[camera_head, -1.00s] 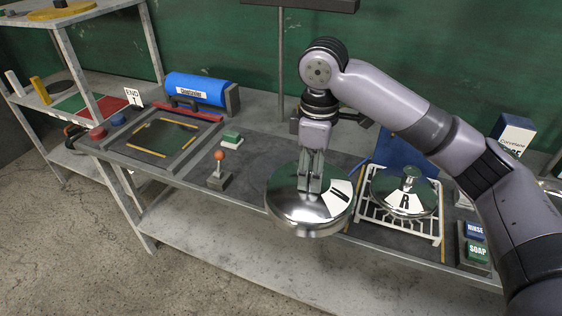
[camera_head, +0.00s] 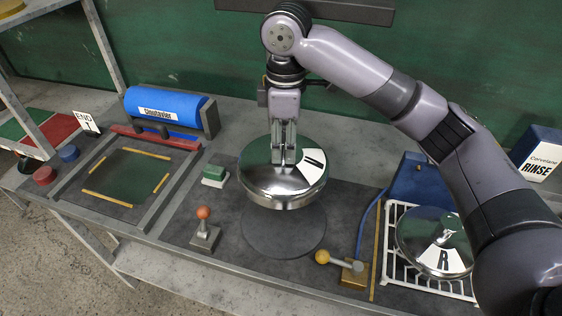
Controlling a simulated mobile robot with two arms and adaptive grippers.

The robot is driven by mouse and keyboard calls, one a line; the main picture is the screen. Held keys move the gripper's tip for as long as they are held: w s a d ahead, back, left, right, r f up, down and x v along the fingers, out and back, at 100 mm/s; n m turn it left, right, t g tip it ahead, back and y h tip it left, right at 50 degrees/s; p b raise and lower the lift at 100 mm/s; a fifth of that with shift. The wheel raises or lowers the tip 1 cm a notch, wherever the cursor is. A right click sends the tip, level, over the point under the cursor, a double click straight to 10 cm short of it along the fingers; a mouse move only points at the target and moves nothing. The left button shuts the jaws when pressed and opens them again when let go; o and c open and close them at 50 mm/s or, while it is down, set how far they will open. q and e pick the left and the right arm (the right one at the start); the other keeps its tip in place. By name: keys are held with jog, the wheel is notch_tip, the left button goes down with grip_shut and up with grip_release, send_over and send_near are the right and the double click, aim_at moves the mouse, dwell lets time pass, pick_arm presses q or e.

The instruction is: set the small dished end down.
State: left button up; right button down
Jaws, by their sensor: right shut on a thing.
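A shiny steel dished end (camera_head: 262,182) with a white marked label hangs level in my right gripper (camera_head: 283,157). The fingers point down and are shut at the top middle of it; the part they grip is hidden. The dished end is over the back part of a dark round pad (camera_head: 284,238) on the bench and appears to be held above it. A second steel dished end (camera_head: 415,240), marked R, lies on a white wire rack (camera_head: 401,277) at the right. My left gripper is not in view.
An orange-knobbed lever (camera_head: 204,232) and a yellow-knobbed lever (camera_head: 342,264) flank the pad. A green block (camera_head: 214,175) stands behind left. A framed panel (camera_head: 129,178) and blue roll (camera_head: 165,107) are at left. A blue RINSE box (camera_head: 541,158) is at far right.

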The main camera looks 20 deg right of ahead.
notch_tip(320, 180, down, 5)
jog(key=shift+s+f+p, duration=0.15)
jog(key=shift+f+p, duration=0.05)
jog(key=shift+p, duration=0.2)
jog(key=shift+f+p, duration=0.95)
jog(key=shift+f, duration=5.15)
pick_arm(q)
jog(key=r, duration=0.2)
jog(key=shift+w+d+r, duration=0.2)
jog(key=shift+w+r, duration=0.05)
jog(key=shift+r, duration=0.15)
pick_arm(e)
jog(key=c, duration=1)
grip_release()
jog(key=shift+f, duration=0.1)
